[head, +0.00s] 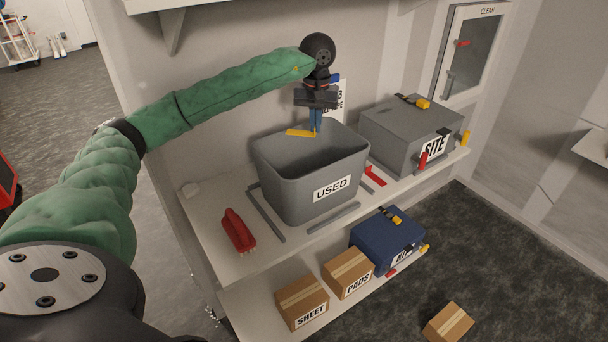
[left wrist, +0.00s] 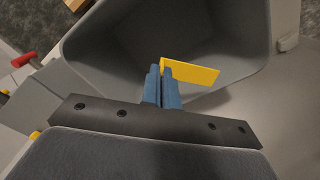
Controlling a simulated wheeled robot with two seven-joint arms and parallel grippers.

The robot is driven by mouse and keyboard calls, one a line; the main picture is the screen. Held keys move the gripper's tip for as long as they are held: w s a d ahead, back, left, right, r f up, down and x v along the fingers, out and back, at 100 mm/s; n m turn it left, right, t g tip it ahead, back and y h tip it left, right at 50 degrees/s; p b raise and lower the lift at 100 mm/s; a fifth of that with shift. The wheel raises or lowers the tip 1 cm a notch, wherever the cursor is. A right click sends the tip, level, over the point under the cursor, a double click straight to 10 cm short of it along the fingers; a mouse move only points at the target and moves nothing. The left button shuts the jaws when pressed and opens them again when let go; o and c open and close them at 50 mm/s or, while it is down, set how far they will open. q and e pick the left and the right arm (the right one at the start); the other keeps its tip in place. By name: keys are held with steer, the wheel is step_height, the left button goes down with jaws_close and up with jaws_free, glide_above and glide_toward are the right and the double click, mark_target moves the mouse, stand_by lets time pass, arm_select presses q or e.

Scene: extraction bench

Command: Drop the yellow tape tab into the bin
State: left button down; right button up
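The yellow tape tab (head: 300,133) is a thin flat strip held at my left gripper's fingertips. My left gripper (head: 316,126) points down over the far part of the bin's opening. Its blue fingers are together on one end of the tab. In the left wrist view the tab (left wrist: 192,71) sticks out to the right of the fingertips (left wrist: 161,70), with the bin's interior behind it. The grey bin (head: 290,182), labelled USED, stands upright on the bench; its floor is mostly hidden in the head view. My right gripper is not in view.
A grey SITE case (head: 405,128) stands right of the bin. A red brush (head: 238,231) lies at the front left of the bench (head: 215,250). Grey rails (head: 334,218) lie around the bin. The lower shelf holds cardboard boxes (head: 302,300) and a blue case (head: 385,240).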

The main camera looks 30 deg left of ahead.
arm_select(q)
steer(key=shift+f, duration=0.65)
steer(key=shift+s+f, duration=0.3)
steer(key=shift+f, duration=0.35)
steer(key=shift+w+f, duration=0.1)
steer(key=shift+w, duration=0.1)
steer(key=c, duration=1.6)
jaws_free()
steer(key=shift+s, duration=0.1)
steer(key=shift+r, duration=0.2)
